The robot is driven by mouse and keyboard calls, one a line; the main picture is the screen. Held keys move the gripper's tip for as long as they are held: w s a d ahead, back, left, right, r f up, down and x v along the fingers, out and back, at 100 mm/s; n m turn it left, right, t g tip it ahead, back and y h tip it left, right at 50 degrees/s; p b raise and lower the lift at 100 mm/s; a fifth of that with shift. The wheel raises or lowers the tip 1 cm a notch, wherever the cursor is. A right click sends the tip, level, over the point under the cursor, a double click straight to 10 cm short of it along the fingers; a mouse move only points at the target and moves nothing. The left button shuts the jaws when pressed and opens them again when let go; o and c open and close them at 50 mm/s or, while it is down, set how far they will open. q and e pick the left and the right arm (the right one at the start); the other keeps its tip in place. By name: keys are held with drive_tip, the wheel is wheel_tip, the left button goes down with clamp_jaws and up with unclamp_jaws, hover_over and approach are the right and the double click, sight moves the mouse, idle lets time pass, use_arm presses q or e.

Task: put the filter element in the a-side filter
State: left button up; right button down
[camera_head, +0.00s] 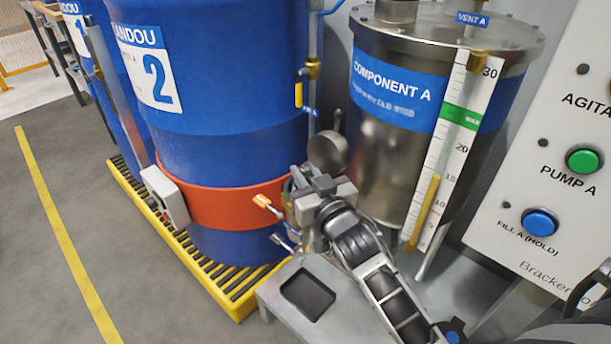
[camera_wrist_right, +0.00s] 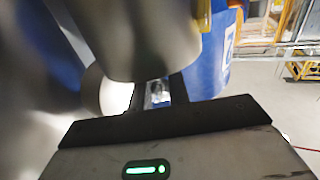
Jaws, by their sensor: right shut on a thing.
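My right gripper (camera_head: 303,180) is between the blue drum and the Component A tank, low above the grey bench. In the right wrist view its dark fingers (camera_wrist_right: 158,92) are closed on a small pale, shiny thing (camera_wrist_right: 157,93); too little of it shows to tell whether it is the filter element. A round grey metal disc (camera_head: 328,152) stands tilted just behind the gripper. The a-side filter is not clearly made out; the gripper and arm cover the piping there. A large grey rounded body (camera_wrist_right: 150,40) fills the top of the wrist view. My left gripper is out of view.
The blue drum (camera_head: 225,90) with an orange band stands on a yellow-edged grate (camera_head: 215,285). Two small valve levers (camera_head: 267,204) stick out left of the gripper. The steel Component A tank (camera_head: 385,150) and button panel (camera_head: 560,150) stand right. A dark recess (camera_head: 307,295) marks the bench.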

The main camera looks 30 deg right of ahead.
drive_tip(key=shift+f+b, duration=0.3)
drive_tip(key=shift+f, duration=0.2)
drive_tip(key=c, duration=1.3)
unclamp_jaws()
drive_tip(key=shift+c, duration=0.2)
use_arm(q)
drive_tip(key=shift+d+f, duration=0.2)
